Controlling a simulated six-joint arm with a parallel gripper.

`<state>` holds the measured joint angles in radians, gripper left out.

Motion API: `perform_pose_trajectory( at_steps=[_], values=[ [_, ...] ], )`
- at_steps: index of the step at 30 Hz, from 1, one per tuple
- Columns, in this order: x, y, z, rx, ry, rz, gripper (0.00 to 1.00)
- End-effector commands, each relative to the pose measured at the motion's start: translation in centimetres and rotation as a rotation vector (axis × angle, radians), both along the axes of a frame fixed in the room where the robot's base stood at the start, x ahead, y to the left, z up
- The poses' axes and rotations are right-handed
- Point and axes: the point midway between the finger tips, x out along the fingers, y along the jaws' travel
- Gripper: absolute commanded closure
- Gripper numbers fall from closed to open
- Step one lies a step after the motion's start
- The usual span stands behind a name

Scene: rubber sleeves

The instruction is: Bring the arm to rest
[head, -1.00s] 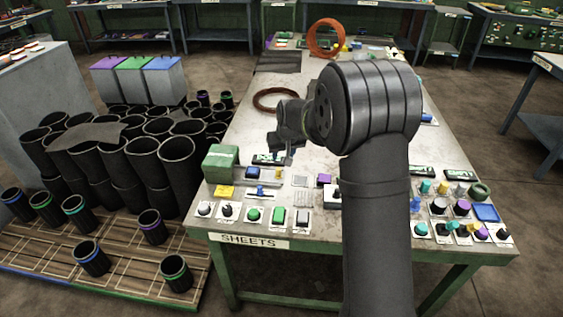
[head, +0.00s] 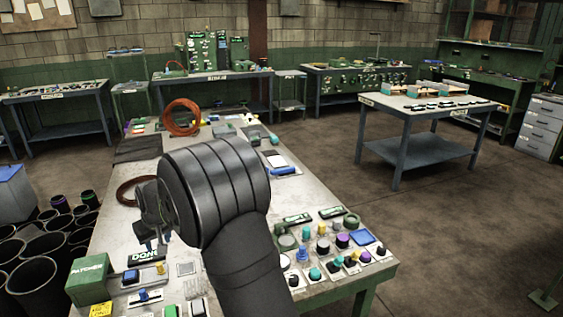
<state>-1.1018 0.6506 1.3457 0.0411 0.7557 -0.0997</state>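My arm rises from the bottom of the head view, and its large dark ribbed joint (head: 215,190) hangs over the near part of the sheets table (head: 125,225). The wrist points left from that joint. My gripper (head: 148,243) is small and dark below the wrist, close above the tabletop near a card marked DONE (head: 146,257). The wrist and joint partly cover it, and its fingers are too small to read. I see nothing clearly held.
A green box (head: 90,280) stands at the table's left edge. Several buttons and knobs crowd the near right corner (head: 335,245). Black sleeves (head: 40,270) stand left. Open floor (head: 460,220) lies right.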

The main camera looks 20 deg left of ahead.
Motion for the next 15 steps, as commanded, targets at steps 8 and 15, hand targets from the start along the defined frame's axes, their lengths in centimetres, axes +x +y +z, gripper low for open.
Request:
perform_pose_trajectory(
  at_steps=[8, 15],
  values=[
    [0.7, 1.9, -4.9, -0.002, 0.001, 0.001, 0.60],
    [1.3, 3.4, -8.9, -0.002, 0.001, 0.001, 0.60]
  ],
)
